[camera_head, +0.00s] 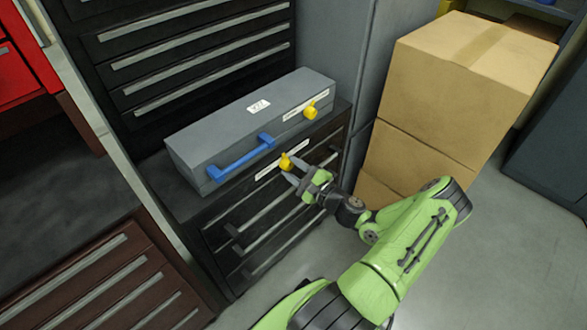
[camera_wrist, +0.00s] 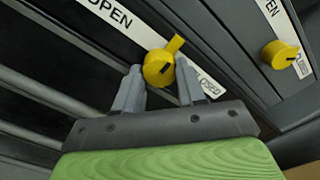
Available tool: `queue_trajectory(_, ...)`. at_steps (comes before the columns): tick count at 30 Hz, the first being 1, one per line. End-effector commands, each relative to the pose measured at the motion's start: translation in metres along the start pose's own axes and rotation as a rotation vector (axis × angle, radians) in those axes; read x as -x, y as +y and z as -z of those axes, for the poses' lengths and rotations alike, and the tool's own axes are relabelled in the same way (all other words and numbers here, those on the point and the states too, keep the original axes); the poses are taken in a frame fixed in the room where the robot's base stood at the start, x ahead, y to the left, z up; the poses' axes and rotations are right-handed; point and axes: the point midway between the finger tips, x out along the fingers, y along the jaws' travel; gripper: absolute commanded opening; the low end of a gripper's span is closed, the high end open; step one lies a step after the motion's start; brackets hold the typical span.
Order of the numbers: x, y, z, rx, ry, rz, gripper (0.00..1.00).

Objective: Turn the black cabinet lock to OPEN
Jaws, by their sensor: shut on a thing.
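The black cabinet (camera_head: 266,222) has a yellow lock knob (camera_head: 286,162) on a white label strip near its top front edge. In the wrist view this knob (camera_wrist: 157,70) sits between the two grey fingers of my gripper (camera_wrist: 160,74), which is shut on it. Its yellow tab points to the upper right of the picture. The word OPEN on the strip (camera_wrist: 112,16) is to the knob's upper left; the strip's other end, at lower right, is partly hidden by a finger. My gripper (camera_head: 291,169) reaches the knob from the lower right in the head view.
A grey case (camera_head: 220,130) with a blue handle (camera_head: 240,158) stands on the cabinet. It has its own yellow knob (camera_head: 310,113), close above and right of my gripper. Cardboard boxes (camera_head: 425,150) are stacked at right. Floor is clear at lower right.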

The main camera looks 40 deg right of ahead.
Motion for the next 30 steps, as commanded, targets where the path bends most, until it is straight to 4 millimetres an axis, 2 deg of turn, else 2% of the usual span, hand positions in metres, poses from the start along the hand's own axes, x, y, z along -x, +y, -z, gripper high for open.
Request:
queue_trajectory(18, 0.0002, 0.0007, 0.0009, 0.540, 0.001, -0.004, 0.09)
queue_trajectory(30, 0.0003, 0.0002, 0.0007, 0.709, 0.002, -0.004, 0.09)
